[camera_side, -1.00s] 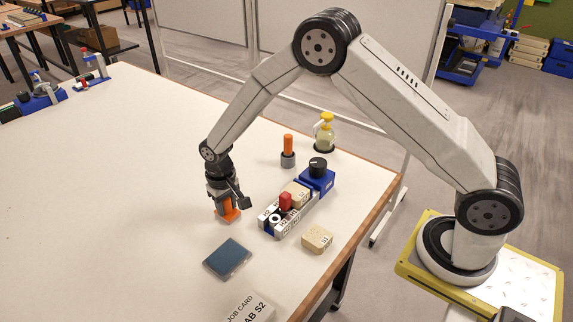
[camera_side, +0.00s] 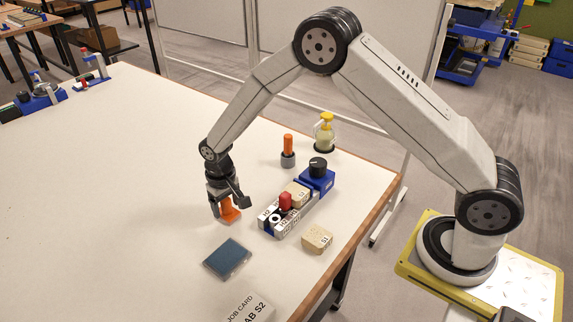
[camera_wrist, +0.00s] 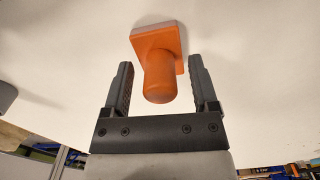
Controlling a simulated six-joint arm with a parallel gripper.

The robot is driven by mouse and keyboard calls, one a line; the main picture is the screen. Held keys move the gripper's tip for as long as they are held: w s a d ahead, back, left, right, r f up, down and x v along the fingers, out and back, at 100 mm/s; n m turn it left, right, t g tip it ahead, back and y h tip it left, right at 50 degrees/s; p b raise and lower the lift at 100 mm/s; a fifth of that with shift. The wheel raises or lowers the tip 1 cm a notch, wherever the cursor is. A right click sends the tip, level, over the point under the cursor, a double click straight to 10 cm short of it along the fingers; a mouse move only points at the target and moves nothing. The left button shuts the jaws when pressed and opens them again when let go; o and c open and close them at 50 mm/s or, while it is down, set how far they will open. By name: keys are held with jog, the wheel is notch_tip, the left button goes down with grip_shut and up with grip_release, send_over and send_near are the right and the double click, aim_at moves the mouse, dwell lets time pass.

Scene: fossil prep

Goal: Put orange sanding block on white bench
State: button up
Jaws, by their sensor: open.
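The orange sanding block (camera_side: 230,212) rests on the white bench (camera_side: 120,200), left of the blue-ended rack. In the wrist view the orange sanding block (camera_wrist: 160,60) shows a square base and a rounded knob handle pointing toward my gripper. My gripper (camera_side: 225,211) is low over the bench at the block. In the wrist view my gripper (camera_wrist: 162,85) is open, with one finger on each side of the knob and a visible gap to both. The white bench (camera_wrist: 60,70) fills the background there.
A rack (camera_side: 283,230) with several small items and a blue black-knobbed unit (camera_side: 317,178) stands right of my gripper. A beige block (camera_side: 317,239), a dark blue pad (camera_side: 227,258) and a job card (camera_side: 250,310) lie nearer. An orange-handled tool (camera_side: 288,150) and a yellow-topped bottle (camera_side: 324,132) stand behind.

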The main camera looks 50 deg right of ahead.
aim_at(226, 200)
notch_tip(226, 200, up, 12)
dwell(0.6)
jog(key=shift+s, duration=0.1)
dwell(0.4)
jog(key=s+d+t, duration=0.1)
jog(key=s+d, duration=0.2)
jog(key=s, duration=0.4)
jog(key=s+d, duration=0.3)
jog(key=s, duration=0.3)
jog(key=s+d+n+t, duration=0.1)
jog(key=s+d, duration=0.2)
jog(key=s, duration=0.4)
jog(key=shift+s+r+t, duration=0.3)
jog(key=shift+s+r, duration=0.05)
jog(key=shift+r, duration=0.05)
